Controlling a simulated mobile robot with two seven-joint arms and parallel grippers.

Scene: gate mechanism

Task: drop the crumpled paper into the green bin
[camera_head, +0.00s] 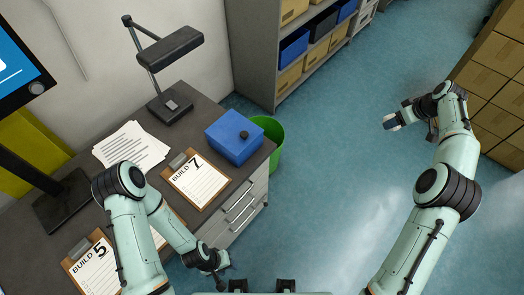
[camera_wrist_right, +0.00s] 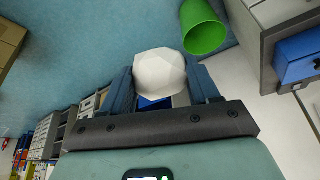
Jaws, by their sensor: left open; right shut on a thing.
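The crumpled paper (camera_wrist_right: 160,73) is a white faceted ball. In the right wrist view it sits between the two fingers of my right gripper (camera_wrist_right: 162,78), which is shut on it. In the head view my right gripper (camera_head: 391,121) is over open floor at the right, with a small pale patch at its tips. The green bin (camera_head: 277,137) stands on the floor just beyond the desk's right end, partly hidden by the desk and a blue box. It also shows in the right wrist view (camera_wrist_right: 204,30), beyond the paper and apart from it. My left gripper (camera_head: 220,270) is low by the desk's front, open.
The grey desk (camera_head: 217,215) holds the blue box (camera_head: 234,140), clipboards, paper sheets (camera_head: 131,147) and a dark lamp (camera_head: 172,50). A shelf with bins (camera_head: 295,50) stands behind the green bin. Cardboard boxes (camera_head: 495,85) are stacked at right. The floor between bin and right gripper is clear.

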